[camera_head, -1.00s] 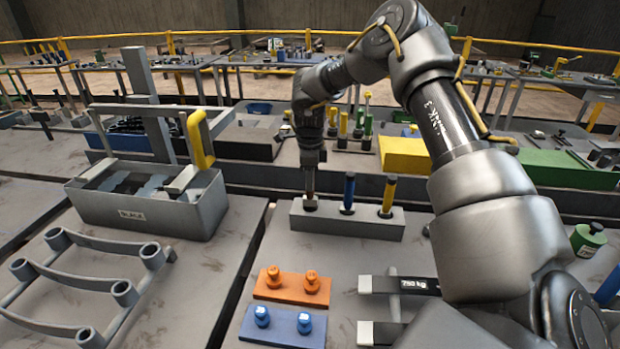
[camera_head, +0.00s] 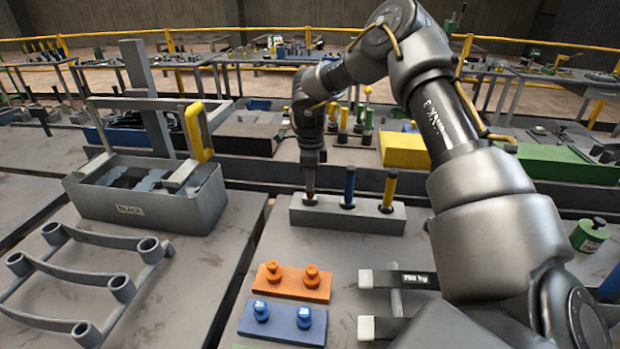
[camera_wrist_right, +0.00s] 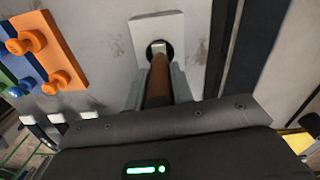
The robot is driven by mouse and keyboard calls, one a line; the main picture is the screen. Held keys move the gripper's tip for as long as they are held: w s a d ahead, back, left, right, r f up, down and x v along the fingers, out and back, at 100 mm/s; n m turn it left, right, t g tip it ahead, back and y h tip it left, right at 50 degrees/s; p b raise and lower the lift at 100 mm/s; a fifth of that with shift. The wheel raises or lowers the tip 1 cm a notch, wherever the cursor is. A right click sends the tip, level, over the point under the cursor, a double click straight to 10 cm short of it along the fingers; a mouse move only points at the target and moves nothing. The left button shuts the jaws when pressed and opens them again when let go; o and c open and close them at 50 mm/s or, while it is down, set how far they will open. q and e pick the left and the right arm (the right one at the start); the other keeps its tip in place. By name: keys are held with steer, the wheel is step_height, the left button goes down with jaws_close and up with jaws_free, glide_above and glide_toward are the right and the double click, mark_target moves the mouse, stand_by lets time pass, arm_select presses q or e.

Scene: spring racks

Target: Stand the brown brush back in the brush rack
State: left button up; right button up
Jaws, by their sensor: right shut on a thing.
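The brown brush (camera_head: 311,184) is upright between the fingers of my right gripper (camera_head: 312,165), at the left hole of the grey brush rack (camera_head: 342,219). In the right wrist view the brown handle (camera_wrist_right: 158,80) lies between the two fingers of the gripper (camera_wrist_right: 160,85). Its pale lower end lines up with the dark round hole in the rack (camera_wrist_right: 150,26). How deep the end sits in the hole cannot be told. A blue brush (camera_head: 349,184) and a yellow brush (camera_head: 389,189) stand in the other two holes. My left gripper is not in view.
An orange block (camera_head: 291,283) and a blue block (camera_head: 282,322) with knobs lie in front of the rack. A grey toolbox (camera_head: 150,205) stands to the left. A yellow box (camera_head: 405,151) is behind. Bare table lies between rack and orange block.

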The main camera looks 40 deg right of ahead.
steer(key=shift+f, duration=0.35)
steer(key=o, duration=1.5)
steer(key=shift+o, duration=0.2)
steer(key=shift+r+p, duration=2.55)
steer(key=shift+r, duration=1.05)
steer(key=shift+f, duration=0.1)
